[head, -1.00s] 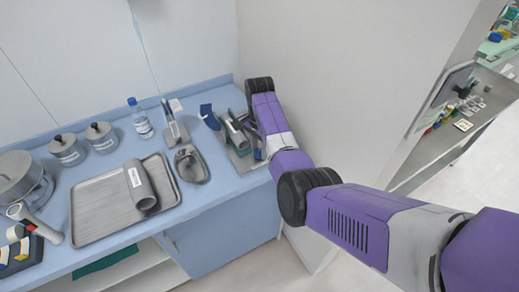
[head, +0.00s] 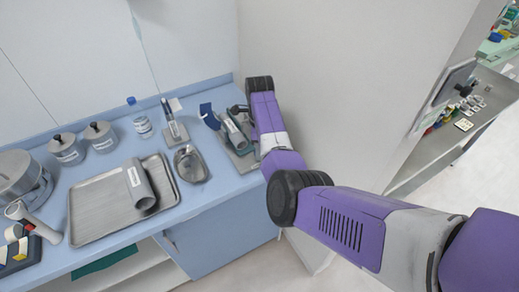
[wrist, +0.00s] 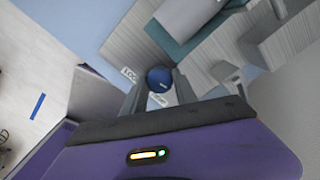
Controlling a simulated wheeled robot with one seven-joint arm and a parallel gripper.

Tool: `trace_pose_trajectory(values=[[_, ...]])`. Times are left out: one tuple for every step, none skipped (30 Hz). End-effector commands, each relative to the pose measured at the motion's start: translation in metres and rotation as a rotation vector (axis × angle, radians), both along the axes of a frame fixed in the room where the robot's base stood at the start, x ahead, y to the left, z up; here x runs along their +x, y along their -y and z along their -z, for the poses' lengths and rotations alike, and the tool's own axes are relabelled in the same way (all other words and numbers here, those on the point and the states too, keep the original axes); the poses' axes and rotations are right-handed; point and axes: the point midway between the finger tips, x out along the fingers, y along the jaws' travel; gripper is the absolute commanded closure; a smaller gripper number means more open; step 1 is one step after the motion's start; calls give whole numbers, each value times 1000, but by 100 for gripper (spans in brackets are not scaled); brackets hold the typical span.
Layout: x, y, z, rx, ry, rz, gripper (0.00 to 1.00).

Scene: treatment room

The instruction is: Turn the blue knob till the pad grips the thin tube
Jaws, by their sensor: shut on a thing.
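The blue knob (wrist: 159,78) shows in the wrist view as a round dark-blue top between my fingertips. My gripper (wrist: 158,92) is shut on it, one finger at each side. The knob belongs to a grey fixture (wrist: 205,55) with small white labels beside the knob. A grey cylinder (wrist: 187,14) rests on a teal support (wrist: 172,43) on this fixture. In the head view the fixture (head: 241,158) stands at the counter's right end, partly behind my arm. I cannot make out which part is the pad or whether it touches a thin tube.
On the blue counter (head: 215,205) are a kidney dish (head: 190,164), a metal tray (head: 95,211) with a grey cylinder (head: 138,186), a bottle (head: 140,120), and lidded pots (head: 66,149).

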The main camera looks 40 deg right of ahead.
Motion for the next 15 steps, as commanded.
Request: trace_pose_trajectory(values=[[1,0,-2,-2,3,21,100],[1,0,-2,-1,3,32,100],[1,0,-2,-1,3,46,100],[1,0,-2,-1,3,54,100],[1,0,-2,-1,3,62,100],[1,0,-2,-1,3,71,100],[1,0,-2,-1,3,77,100],[1,0,-2,-1,3,82,100],[1,0,-2,-1,3,86,100],[1,0,-2,-1,3,89,100],[1,0,-2,-1,3,91,100],[1,0,-2,-1,3,93,100],[1,0,-2,-1,3,95,100],[1,0,-2,-1,3,95,100],[1,0,-2,-1,3,96,100]])
